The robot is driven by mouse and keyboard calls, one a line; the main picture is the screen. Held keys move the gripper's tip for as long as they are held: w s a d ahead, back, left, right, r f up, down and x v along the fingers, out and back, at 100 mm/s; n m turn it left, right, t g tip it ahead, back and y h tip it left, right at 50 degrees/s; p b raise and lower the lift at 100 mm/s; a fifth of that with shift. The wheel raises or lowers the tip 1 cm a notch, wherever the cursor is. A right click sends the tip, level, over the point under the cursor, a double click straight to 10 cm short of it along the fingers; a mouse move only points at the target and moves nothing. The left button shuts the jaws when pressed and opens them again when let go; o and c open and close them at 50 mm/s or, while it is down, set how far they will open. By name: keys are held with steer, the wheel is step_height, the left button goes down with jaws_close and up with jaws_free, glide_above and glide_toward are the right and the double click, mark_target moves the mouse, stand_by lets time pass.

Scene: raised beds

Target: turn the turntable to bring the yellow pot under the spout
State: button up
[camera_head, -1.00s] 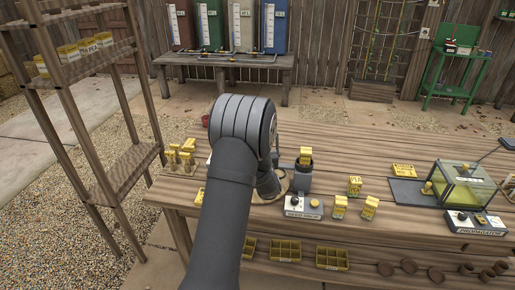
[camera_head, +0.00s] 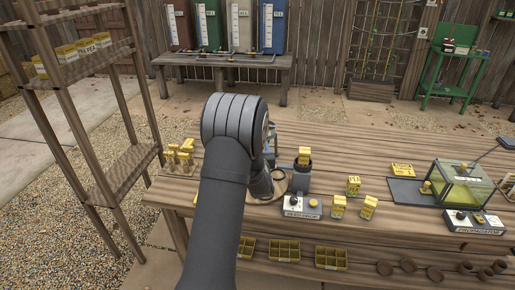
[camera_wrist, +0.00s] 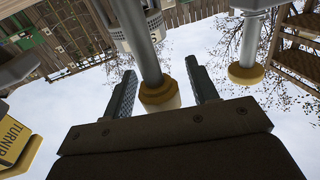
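My gripper (camera_wrist: 160,68) is open in the wrist view, one finger on each side of a grey rod with a yellow cap (camera_wrist: 158,92). I cannot tell whether the fingers touch it. A second grey rod with a yellow cap (camera_wrist: 246,74) stands to the right, outside the fingers. In the head view my arm hides the gripper and most of what is behind it. A tan round edge (camera_head: 281,187), perhaps the turntable, shows just right of my arm. I cannot make out the yellow pot or the spout.
A grey cylinder with a yellow packet (camera_head: 304,156) and a control box (camera_head: 301,207) stand right of my arm. Yellow packets (camera_head: 353,186) and a propagator (camera_head: 463,183) are farther right. Several yellow-topped items (camera_head: 180,158) stand at the bench's left. A yellow TURNIP label (camera_wrist: 14,140) shows in the wrist view.

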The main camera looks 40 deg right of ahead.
steer(key=v, duration=1.7)
steer(key=shift+s, duration=0.25)
steer(key=x, duration=1.5)
steer(key=shift+w+r, duration=0.1)
steer(key=shift+w, duration=0.15)
steer(key=c, duration=1)
